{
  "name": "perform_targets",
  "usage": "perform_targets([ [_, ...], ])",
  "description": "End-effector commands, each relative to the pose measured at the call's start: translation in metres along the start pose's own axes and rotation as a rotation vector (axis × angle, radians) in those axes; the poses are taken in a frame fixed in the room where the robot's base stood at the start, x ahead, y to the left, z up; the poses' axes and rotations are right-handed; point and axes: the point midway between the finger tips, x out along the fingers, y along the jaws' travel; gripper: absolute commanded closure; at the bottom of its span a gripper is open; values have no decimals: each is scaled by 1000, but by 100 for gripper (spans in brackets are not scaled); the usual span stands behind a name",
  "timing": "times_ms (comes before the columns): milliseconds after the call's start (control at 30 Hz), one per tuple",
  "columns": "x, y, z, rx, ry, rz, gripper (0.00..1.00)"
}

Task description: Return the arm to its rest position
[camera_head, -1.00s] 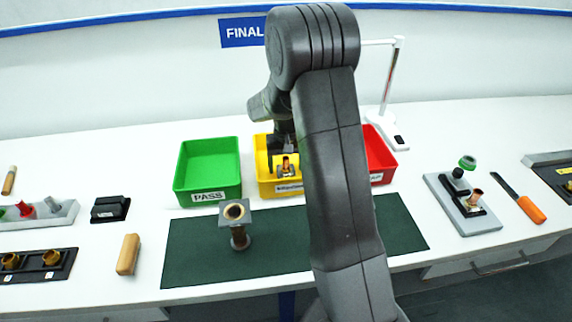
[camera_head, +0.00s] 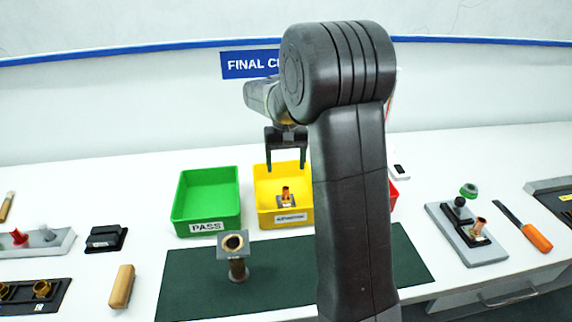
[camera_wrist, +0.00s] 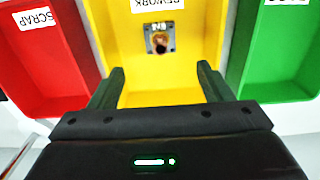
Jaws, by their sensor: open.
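My gripper (camera_head: 286,160) is open and empty, with its fingers pointing down above the back of the yellow bin (camera_head: 264,196). In the wrist view, my gripper (camera_wrist: 160,88) shows two dark fingers apart over the yellow bin (camera_wrist: 112,25), whose label reads REWORK. A small copper-coloured part on a square plate (camera_head: 286,198) lies inside the yellow bin. It also shows in the wrist view as a part (camera_wrist: 159,40) beyond the fingertips, touching neither finger. My arm hides part of the table and the bins on the right.
The green PASS bin (camera_head: 183,212) stands left of the yellow bin; the red SCRAP bin (camera_wrist: 45,75) is on its other side. A flanged brass piece (camera_head: 235,250) stands on the green mat (camera_head: 190,285). A fixture (camera_head: 470,235) and an orange-handled tool (camera_head: 535,236) lie right.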

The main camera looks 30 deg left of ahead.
Motion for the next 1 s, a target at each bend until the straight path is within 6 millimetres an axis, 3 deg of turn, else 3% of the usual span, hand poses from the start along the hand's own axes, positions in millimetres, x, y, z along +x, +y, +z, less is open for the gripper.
perform_targets([
  [267, 16, 0, 0, 0, -3, 1, 28],
  [833, 128, 0, 1, 0, -3, 1, 28],
  [1000, 98, 0, -1, 0, 4, -1, 28],
])
